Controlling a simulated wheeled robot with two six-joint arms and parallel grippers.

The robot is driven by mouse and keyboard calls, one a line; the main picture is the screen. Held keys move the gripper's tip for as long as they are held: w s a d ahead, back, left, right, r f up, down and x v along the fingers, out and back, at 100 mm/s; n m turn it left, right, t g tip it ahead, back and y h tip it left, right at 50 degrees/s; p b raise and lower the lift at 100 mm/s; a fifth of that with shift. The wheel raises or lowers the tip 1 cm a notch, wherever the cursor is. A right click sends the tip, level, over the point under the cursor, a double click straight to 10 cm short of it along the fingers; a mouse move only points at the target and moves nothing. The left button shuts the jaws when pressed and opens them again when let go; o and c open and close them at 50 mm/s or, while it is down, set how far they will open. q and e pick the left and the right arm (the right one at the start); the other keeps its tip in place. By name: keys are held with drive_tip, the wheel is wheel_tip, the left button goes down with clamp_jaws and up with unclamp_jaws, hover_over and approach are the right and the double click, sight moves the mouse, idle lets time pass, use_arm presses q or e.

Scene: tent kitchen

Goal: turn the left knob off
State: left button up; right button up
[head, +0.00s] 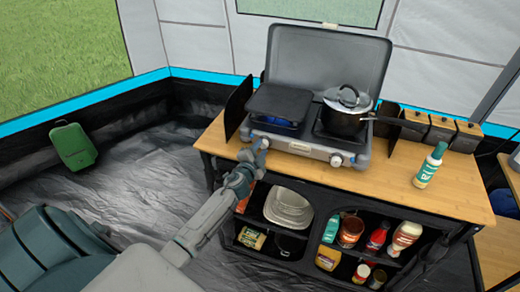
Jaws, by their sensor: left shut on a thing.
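A two-burner camping stove (299,143) with its lid raised stands on the wooden table. My left gripper (261,146) reaches in from the lower left and is at the left end of the stove's front panel. It is shut on the left knob, which its fingers mostly hide, so I cannot read how the knob is turned. The right knob (336,160) shows on the same panel, clear of the gripper. A dark flat plate (281,101) covers the left burner, with some blue visible beneath it. My right gripper is not in view.
A lidded pot (343,113) stands on the right burner, its handle pointing right. A green-and-white bottle (430,166) and wooden boxes (440,130) stand on the table's right side. Shelves below hold bowls (289,207) and several jars. A green container (73,146) is at the left.

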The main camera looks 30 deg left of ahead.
use_arm(q)
drive_tip(key=m, duration=0.4)
drive_tip(key=m+p, duration=0.1)
drive_tip(key=m, duration=0.3)
drive_tip(key=shift+y, duration=0.3)
drive_tip(key=m, duration=0.4)
drive_tip(key=shift+d, duration=0.1)
drive_tip(key=m, duration=0.4)
drive_tip(key=shift+y, duration=0.3)
drive_tip(key=shift+m, duration=0.3)
drive_tip(key=o, duration=1)
drive_tip(key=v, duration=1.1)
drive_tip(key=shift+w, duration=0.1)
